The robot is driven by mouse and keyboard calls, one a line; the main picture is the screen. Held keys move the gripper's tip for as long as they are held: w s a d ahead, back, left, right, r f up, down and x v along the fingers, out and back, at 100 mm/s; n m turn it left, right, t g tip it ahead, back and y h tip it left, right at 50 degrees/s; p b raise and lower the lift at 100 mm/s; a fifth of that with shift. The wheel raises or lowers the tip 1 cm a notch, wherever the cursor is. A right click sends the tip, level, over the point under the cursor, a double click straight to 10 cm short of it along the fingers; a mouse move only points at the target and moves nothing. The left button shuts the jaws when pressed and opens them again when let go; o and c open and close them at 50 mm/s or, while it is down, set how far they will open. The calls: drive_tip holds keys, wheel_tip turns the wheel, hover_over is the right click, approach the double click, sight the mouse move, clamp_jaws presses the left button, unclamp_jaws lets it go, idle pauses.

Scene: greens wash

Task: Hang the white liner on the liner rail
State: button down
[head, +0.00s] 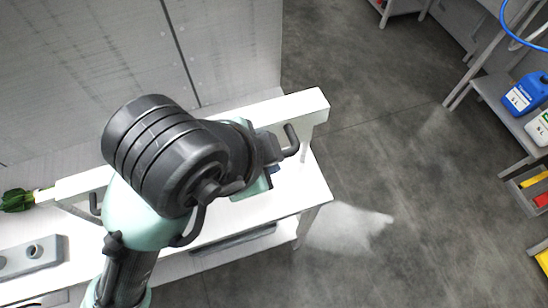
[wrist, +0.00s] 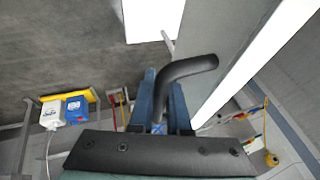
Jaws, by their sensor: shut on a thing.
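The rail (head: 315,105) is a long white bar on a white bench, with a dark bent hook (head: 292,140) near its right end. My gripper (head: 268,182) is at that hook, partly hidden by my own wrist. In the wrist view my blue fingers (wrist: 162,100) are closed around the free end of the dark hook (wrist: 190,67). I cannot make out the white liner in either view. No cloth or bag shows in the fingers.
The white bench top (head: 300,195) is mostly clear at its right end. Leafy greens (head: 17,200) lie at the far left. A shelf at right holds a blue jug (head: 525,93). Grey floor lies between.

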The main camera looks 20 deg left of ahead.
drive_tip(key=shift+w+a+r+p, duration=0.1)
drive_tip(key=shift+w+a+p, duration=0.5)
drive_tip(key=shift+w, duration=0.35)
drive_tip(key=shift+w+a+p, duration=0.45)
drive_tip(key=shift+w+a, duration=0.2)
drive_tip(key=shift+w, duration=0.3)
drive_tip(key=shift+w+a+r+p, duration=0.1)
drive_tip(key=shift+w+a+p, duration=0.5)
drive_tip(key=shift+w, duration=0.35)
wheel_tip(320, 180, down, 14)
drive_tip(key=b, duration=1.4)
drive_tip(key=shift+f+b, duration=0.15)
drive_tip(key=shift+b, duration=0.25)
drive_tip(key=c, duration=0.8)
unclamp_jaws()
drive_tip(key=p+v, duration=0.1)
drive_tip(key=v, duration=1.2)
drive_tip(key=shift+a, duration=0.1)
